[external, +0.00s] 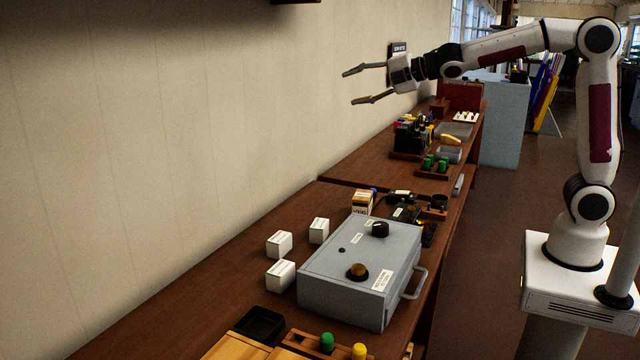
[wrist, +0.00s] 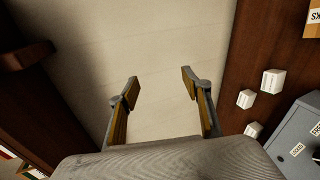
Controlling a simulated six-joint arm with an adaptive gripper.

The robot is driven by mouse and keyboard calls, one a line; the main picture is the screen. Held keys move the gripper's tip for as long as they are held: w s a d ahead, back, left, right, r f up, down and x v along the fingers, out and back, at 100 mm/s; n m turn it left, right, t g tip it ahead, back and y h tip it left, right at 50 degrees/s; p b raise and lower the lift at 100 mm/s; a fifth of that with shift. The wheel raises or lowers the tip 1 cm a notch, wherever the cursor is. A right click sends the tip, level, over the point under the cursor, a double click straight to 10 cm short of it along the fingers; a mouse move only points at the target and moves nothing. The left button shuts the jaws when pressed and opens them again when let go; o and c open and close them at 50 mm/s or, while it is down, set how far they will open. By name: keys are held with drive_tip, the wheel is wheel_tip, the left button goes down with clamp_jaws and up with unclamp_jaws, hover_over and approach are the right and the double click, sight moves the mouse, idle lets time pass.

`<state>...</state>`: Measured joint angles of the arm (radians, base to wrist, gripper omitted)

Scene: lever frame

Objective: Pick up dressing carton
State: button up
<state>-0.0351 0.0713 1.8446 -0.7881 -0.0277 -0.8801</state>
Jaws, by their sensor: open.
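Three small white cartons stand on the wooden bench left of the grey control box in the external view: a back one (external: 319,231), a left one (external: 279,244) and a front one (external: 280,275). Their labels are too small to read, so I cannot tell which is the dressing carton. They also show at the right of the wrist view: one higher (wrist: 272,81), one in the middle (wrist: 246,98), one lower (wrist: 253,130). My gripper (external: 351,87) is open and empty, high above the bench near the wall. Its spread fingers (wrist: 158,82) frame bare wall in the wrist view.
The grey control box (external: 340,290) with knobs and a side handle stands right of the cartons. An orange-and-white box (external: 363,202) stands behind it. A black tray (external: 259,325) lies in front. Racks of small items (external: 412,137) stand farther back. Bench left of the cartons is clear.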

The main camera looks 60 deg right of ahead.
drive_tip(key=w+a+f+n+g+y, duration=0.1)
drive_tip(key=w+a+f+n+y, duration=0.4)
drive_tip(key=w+a+n, duration=0.3)
drive_tip(key=w+a+f+n+g+y, duration=0.2)
drive_tip(key=w+a+f+n+y, duration=0.3)
drive_tip(key=a+n, duration=0.5)
drive_tip(key=s+a+f+n+g+y, duration=0.1)
drive_tip(key=s+a+f+n+g, duration=0.2)
drive_tip(key=f+n, duration=0.2)
drive_tip(key=s+a+f+n+g+y, duration=0.1)
drive_tip(key=s+a+f+n+g, duration=0.2)
drive_tip(key=f, duration=0.9)
drive_tip(key=s+a+f+n+g, duration=0.3)
drive_tip(key=f+n+g, duration=0.2)
drive_tip(key=f+n, duration=0.3)
drive_tip(key=shift+s+a+f+y, duration=0.1)
drive_tip(key=shift+a+f+y, duration=0.1)
drive_tip(key=shift+f+y, duration=0.35)
drive_tip(key=shift+s+f+h, duration=0.25)
drive_tip(key=shift+f, duration=0.25)
drive_tip(key=shift+x, duration=1.3)
